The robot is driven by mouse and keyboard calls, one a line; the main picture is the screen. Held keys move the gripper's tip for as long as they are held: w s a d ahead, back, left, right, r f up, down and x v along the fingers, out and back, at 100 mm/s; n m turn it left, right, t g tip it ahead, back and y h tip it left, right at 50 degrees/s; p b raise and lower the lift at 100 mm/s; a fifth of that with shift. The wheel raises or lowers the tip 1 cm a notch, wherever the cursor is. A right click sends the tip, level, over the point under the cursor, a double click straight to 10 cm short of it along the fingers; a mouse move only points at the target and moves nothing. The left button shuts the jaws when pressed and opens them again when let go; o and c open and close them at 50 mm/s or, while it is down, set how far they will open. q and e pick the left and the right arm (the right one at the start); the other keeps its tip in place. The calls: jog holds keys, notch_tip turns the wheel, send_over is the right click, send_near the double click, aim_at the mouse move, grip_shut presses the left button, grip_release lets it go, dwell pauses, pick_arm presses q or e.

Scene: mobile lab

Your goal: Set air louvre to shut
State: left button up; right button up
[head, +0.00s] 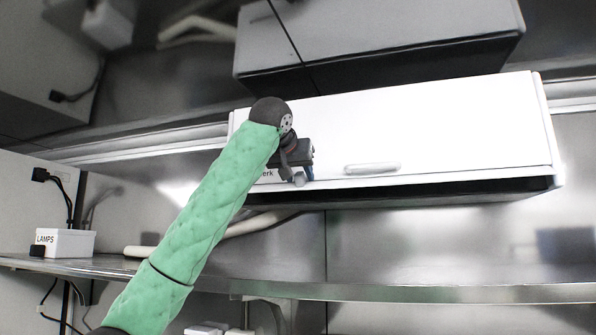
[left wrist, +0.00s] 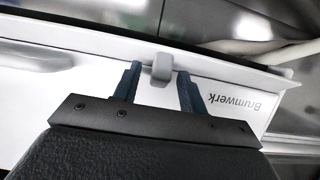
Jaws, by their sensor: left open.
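A white wall unit (head: 430,125), lettered Brumwerk in the left wrist view (left wrist: 235,102), has a dark opening (head: 420,192) along its underside. A small grey tab (head: 299,180) sits at its lower front edge, left of a grey handle bar (head: 372,168). The tab also shows in the left wrist view (left wrist: 161,68). My left gripper (head: 297,165) is at the unit's lower front, open, its two blue fingers (left wrist: 160,75) on either side of the tab with gaps visible. The louvre's vane cannot be made out clearly. My right gripper is out of view.
A metal shelf (head: 400,293) runs below the unit. A white box marked LAMPS (head: 64,242) stands at its left end, near a pale rod (head: 140,251). A grey cabinet (head: 380,35) hangs above. The shelf's right part is clear.

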aim_at(300, 188)
pick_arm(q)
jog(key=shift+w+f, duration=0.15)
jog(key=shift+w, duration=0.05)
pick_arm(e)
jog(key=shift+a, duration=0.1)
